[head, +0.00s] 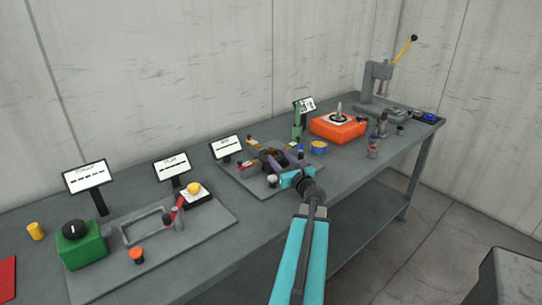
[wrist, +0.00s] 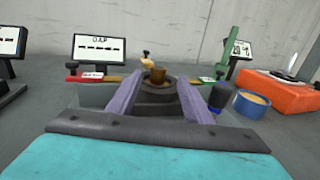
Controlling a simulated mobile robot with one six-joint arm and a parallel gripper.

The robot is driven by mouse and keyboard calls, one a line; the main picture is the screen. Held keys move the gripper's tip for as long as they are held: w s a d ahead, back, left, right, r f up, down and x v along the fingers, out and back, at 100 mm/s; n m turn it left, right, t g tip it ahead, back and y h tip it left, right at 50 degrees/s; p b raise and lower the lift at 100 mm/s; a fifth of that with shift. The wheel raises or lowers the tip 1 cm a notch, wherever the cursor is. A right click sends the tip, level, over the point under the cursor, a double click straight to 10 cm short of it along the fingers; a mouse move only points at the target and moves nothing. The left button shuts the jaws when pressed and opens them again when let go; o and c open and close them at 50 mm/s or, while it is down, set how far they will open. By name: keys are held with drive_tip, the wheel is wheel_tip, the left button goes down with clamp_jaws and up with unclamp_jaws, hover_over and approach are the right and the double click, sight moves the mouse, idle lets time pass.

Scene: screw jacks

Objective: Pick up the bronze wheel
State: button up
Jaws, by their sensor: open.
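The bronze wheel looks like the small brown round part (wrist: 158,75) in the wrist view, on a dark round base. It lies ahead of my gripper (wrist: 161,82), between the tips of its two purple fingers as seen there. The fingers are apart with nothing held between them. In the head view a dark brown part (head: 273,155) shows just beyond my gripper (head: 284,163), partly hidden by it. I cannot tell exactly how far the fingertips are from the wheel.
A blue-rimmed cup (wrist: 251,104) and a dark knob (wrist: 220,97) stand right of the fingers. Red-handled (wrist: 85,78) and green-handled (wrist: 217,75) parts flank the wheel. An orange box (head: 338,126) stands behind to the right. A label stand (head: 226,147) is behind left.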

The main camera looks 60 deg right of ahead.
sight(273, 151)
drive_tip(key=shift+w+d, duration=0.3)
drive_tip(key=shift+w, duration=0.2)
drive_tip(key=shift+r+p+x, duration=0.2)
drive_tip(key=shift+p+x, duration=0.75)
drive_tip(key=shift+x, duration=1.65)
drive_tip(key=shift+f, duration=0.15)
drive_tip(key=shift+c, duration=0.4)
clamp_jaws()
